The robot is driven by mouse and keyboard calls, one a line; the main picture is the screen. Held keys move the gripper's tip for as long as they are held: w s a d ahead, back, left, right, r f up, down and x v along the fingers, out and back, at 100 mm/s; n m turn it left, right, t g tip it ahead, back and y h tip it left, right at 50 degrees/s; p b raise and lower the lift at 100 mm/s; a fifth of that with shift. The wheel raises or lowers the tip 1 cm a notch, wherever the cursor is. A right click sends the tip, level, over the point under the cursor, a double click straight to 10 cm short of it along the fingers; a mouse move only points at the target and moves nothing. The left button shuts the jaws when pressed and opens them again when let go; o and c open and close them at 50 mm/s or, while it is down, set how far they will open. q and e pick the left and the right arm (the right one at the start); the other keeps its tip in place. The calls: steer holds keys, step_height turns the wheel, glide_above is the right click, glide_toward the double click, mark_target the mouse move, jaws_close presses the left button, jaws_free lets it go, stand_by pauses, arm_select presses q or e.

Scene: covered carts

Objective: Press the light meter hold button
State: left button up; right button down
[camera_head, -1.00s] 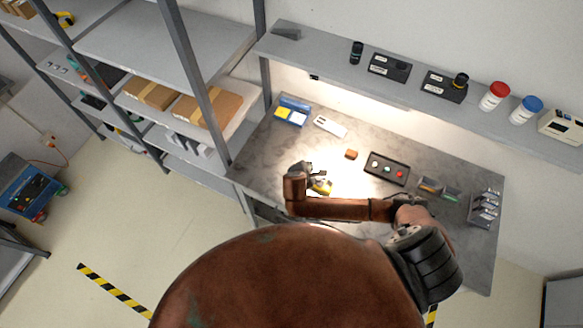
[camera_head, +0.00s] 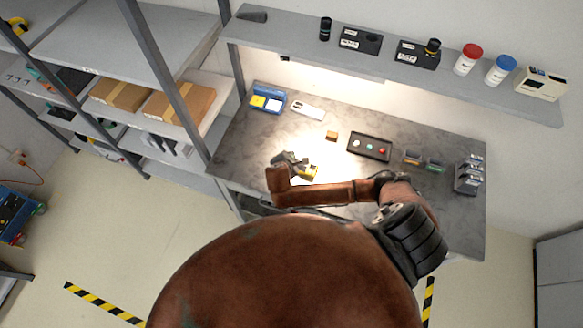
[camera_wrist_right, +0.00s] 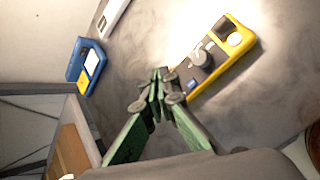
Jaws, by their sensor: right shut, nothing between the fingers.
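A yellow-framed handheld meter (camera_head: 309,172) with a dark face, a round dial and a small display lies on the bench; it shows larger in the right wrist view (camera_wrist_right: 240,52). A slim white device (camera_head: 308,110) lies farther back, with its end in the wrist view (camera_wrist_right: 112,15). I cannot tell for sure which is the light meter, and no hold button can be made out. My right gripper (camera_head: 293,160) is shut and empty, just left of the yellow meter in the head view. Its fingertips (camera_wrist_right: 161,76) appear apart from the meter. My left gripper is out of view.
A small orange-brown block (camera_head: 332,136), a dark button box (camera_head: 369,147) and a grey rack (camera_head: 468,175) stand to the right. A shelf (camera_head: 300,38) overhangs the back; metal racking borders the left.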

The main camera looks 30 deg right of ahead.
step_height(320, 180, down, 3)
steer(key=shift+r+b, duration=0.1)
steer(key=shift+b, duration=0.8)
steer(key=shift+f, duration=0.95)
steer(key=shift+f, duration=0.1)
steer(key=shift+f, duration=0.25)
